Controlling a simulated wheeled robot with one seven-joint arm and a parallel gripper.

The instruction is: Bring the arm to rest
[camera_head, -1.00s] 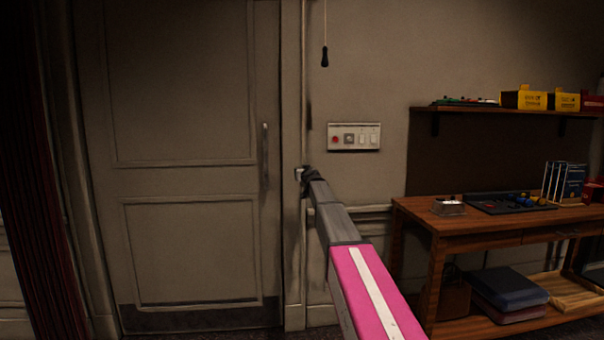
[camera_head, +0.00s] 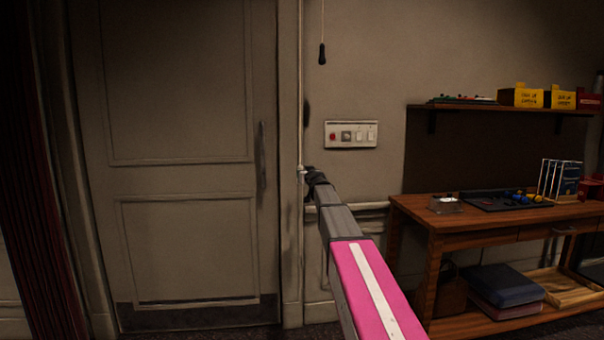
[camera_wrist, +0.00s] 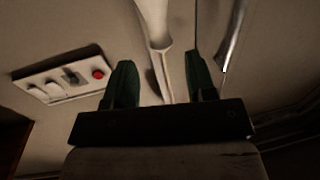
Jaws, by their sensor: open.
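My gripper (camera_head: 304,173) is at the far end of my pink and grey arm, in front of the wall just right of the door (camera_head: 190,160). In the wrist view its two dark green fingers (camera_wrist: 160,85) stand apart. A pale upright strip shows beyond the gap between them, and I cannot tell how far off it is. I see nothing held. The switch panel (camera_head: 351,134), with a red button and several switches, is on the wall up and right of my gripper. It also shows in the wrist view (camera_wrist: 62,80), left of the fingers.
A pull cord with a dark knob (camera_head: 322,54) hangs above the panel. A dark red curtain (camera_head: 30,200) hangs at the left.

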